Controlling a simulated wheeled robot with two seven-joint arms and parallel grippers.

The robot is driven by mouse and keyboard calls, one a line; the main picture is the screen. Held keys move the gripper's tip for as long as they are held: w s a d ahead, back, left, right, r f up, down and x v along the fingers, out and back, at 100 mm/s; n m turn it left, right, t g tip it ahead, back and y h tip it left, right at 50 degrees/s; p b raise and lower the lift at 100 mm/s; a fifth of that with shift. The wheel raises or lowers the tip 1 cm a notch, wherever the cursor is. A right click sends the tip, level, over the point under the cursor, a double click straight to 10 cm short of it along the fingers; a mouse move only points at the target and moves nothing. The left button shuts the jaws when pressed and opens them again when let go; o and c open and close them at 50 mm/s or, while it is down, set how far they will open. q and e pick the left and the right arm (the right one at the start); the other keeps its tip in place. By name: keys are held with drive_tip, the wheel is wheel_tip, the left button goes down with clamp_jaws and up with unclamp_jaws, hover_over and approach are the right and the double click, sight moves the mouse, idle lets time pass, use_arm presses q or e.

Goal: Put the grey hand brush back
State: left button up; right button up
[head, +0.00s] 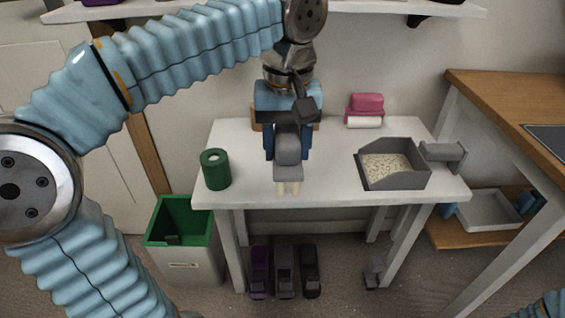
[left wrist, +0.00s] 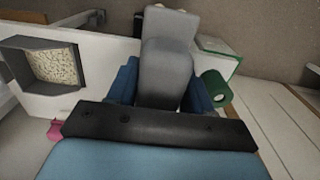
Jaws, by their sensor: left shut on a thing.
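My left gripper (head: 286,150) is shut on the grey hand brush (head: 288,147), above the white table near its middle. The brush points toward the table's front edge, with pale bristles at its lower end. In the left wrist view the grey brush (left wrist: 168,70) stands out between the blue fingers (left wrist: 160,88). Its bristles are hidden there. I cannot tell whether the brush touches the table. A grey dustpan (head: 421,178) with speckled bits in it lies on the table to the right, its handle pointing right. My right gripper is not in view.
On the white table (head: 240,194) stand a green canister (head: 216,172) at left and a pink item (head: 366,104) at the back. A green-rimmed bin (head: 183,262) is at front left. Several dark shoe-like things (head: 284,272) lie underneath. A wooden counter (head: 500,100) stands right.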

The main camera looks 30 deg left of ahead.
use_arm(q)
drive_tip(key=w+a+f, duration=0.2)
drive_tip(key=w, duration=0.1)
drive_tip(key=w+a+f, duration=0.2)
drive_tip(key=w+f, duration=0.1)
drive_tip(key=w+a+f+b, duration=0.1)
drive_tip(key=w+a+f, duration=0.1)
drive_tip(key=w+f, duration=0.1)
drive_tip(key=f, duration=0.3)
drive_tip(key=shift+w+a+f, duration=0.1)
drive_tip(key=shift+w+a, duration=0.15)
drive_tip(key=shift+f, duration=0.2)
drive_tip(key=shift+f, duration=0.2)
drive_tip(key=o, duration=1.3)
drive_tip(key=shift+c, duration=0.2)
